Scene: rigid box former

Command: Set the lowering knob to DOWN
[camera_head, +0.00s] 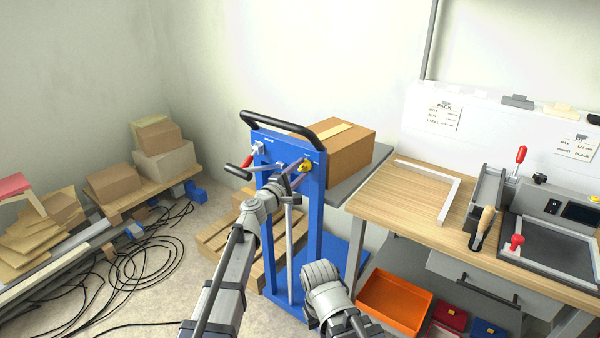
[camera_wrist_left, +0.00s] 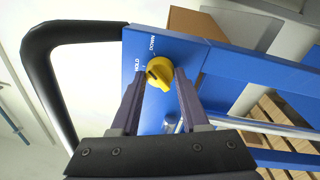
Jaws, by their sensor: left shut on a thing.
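The yellow lowering knob (camera_wrist_left: 159,73) sits on the blue upright panel of the lift and also shows in the head view (camera_head: 306,167). In the left wrist view, a white HOLD label is left of it and a label that seems to read DOWN is above it. A dark mark lies on the knob's left side; I cannot tell its exact setting. My left gripper (camera_wrist_left: 160,82) is shut on the knob, one finger on each side. In the head view, my left gripper (camera_head: 296,174) reaches the panel. Part of my right arm shows, but its fingers do not.
A black handle (camera_head: 279,127) arches over the panel, and a red-gripped lever (camera_head: 242,165) is at its left. A cardboard box (camera_head: 340,148) sits on the lift platform. The wooden workbench (camera_head: 405,205) stands to the right; cables (camera_head: 140,262) lie on the floor left.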

